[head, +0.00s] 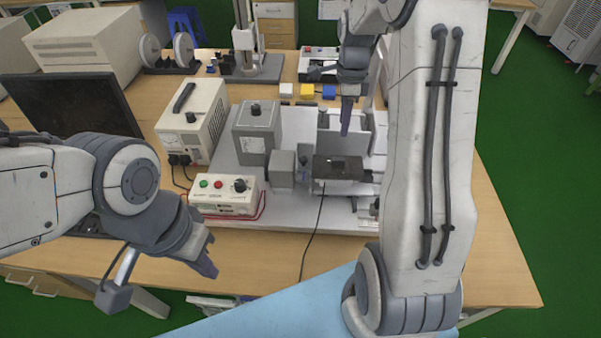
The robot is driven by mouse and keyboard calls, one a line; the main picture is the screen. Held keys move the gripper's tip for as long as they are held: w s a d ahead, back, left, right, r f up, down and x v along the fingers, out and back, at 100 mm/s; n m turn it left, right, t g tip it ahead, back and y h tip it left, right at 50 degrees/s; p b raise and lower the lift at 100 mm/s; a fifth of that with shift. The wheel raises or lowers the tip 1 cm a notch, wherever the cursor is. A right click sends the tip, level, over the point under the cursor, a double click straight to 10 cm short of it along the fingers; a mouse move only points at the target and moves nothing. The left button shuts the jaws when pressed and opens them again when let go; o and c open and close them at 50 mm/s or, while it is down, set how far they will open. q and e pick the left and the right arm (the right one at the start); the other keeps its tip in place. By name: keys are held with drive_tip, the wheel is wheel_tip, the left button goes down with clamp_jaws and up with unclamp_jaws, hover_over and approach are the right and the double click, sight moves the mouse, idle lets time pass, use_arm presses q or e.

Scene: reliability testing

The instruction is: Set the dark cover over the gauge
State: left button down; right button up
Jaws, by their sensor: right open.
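A dark, box-shaped piece (338,167), which looks like the cover, sits on the test rig at the middle of the table in the head view. I cannot make out a separate gauge; it may be under this piece or behind my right arm. My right gripper (347,117) points down behind and above the dark piece, apart from it; it is open, with nothing visible between its fingers. My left gripper (207,262) hangs near the table's front edge, in front of the button box, away from the dark piece. I see nothing in it, and its finger gap is not clear.
The rig's light base plate (285,216) carries a grey box (257,130) and a button box (223,194). A power supply (192,120) and a dark monitor (70,105) stand left. Small yellow and blue blocks (307,90) lie behind. A cable runs down the front.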

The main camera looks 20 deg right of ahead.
drive_tip(key=s+a+r+n, duration=0.2)
drive_tip(key=s+a+n, duration=0.3)
drive_tip(key=a, duration=0.4)
drive_tip(key=s+a+r+n, duration=0.2)
drive_tip(key=a+n, duration=0.6)
drive_tip(key=a, duration=0.2)
drive_tip(key=s+a+n, duration=0.4)
drive_tip(key=s+n, duration=0.4)
drive_tip(key=s, duration=0.1)
drive_tip(key=s+a+n+y, duration=0.1)
drive_tip(key=s+a+n, duration=0.4)
drive_tip(key=s+n, duration=0.4)
drive_tip(key=shift+s, duration=0.75)
drive_tip(key=shift+r, duration=0.1)
